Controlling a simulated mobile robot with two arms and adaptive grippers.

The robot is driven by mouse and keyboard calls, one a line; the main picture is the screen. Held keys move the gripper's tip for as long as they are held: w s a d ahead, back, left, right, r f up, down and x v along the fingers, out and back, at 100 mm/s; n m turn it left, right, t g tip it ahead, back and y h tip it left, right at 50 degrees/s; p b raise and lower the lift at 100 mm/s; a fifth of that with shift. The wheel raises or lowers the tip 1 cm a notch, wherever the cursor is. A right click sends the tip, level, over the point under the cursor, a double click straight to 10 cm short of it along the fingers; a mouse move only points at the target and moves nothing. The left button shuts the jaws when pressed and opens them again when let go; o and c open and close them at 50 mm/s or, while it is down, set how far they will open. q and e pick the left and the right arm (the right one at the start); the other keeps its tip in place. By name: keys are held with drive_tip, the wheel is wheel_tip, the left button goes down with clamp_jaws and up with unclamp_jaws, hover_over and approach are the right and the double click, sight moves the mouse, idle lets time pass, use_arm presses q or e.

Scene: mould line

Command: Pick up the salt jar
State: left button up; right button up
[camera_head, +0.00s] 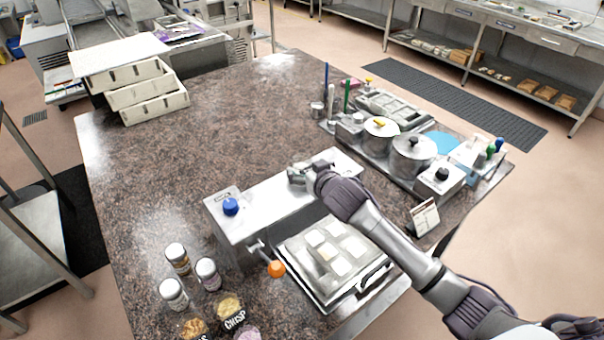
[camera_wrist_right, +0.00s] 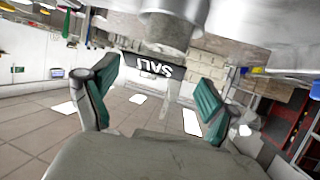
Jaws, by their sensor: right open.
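My right gripper (camera_head: 296,174) is over the long white box near the middle of the table, with its fingers toward the left. In the wrist view its two green-padded fingers (camera_wrist_right: 152,100) are apart, with nothing between them. A black label (camera_wrist_right: 155,68) that seems to read SALT shows upside down ahead of the fingers, close to a grey round body (camera_wrist_right: 165,30). I cannot tell whether both are one jar. In the head view several small jars with pale lids (camera_head: 208,274) stand at the front left; their labels are too small to read. My left gripper is not in view.
The white box (camera_head: 262,207) has a blue knob (camera_head: 230,206). A tray of pale squares (camera_head: 335,262) lies before it, next to an orange ball knob (camera_head: 276,268). Pots (camera_head: 412,152) stand at the right, stacked white trays (camera_head: 150,98) at the back left. The table's left middle is clear.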

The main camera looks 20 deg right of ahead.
sight(298, 161)
drive_tip(key=x, duration=0.5)
drive_tip(key=shift+p, duration=0.4)
drive_tip(key=shift+s, duration=0.15)
drive_tip(key=shift+c, duration=0.5)
drive_tip(key=c, duration=1.1)
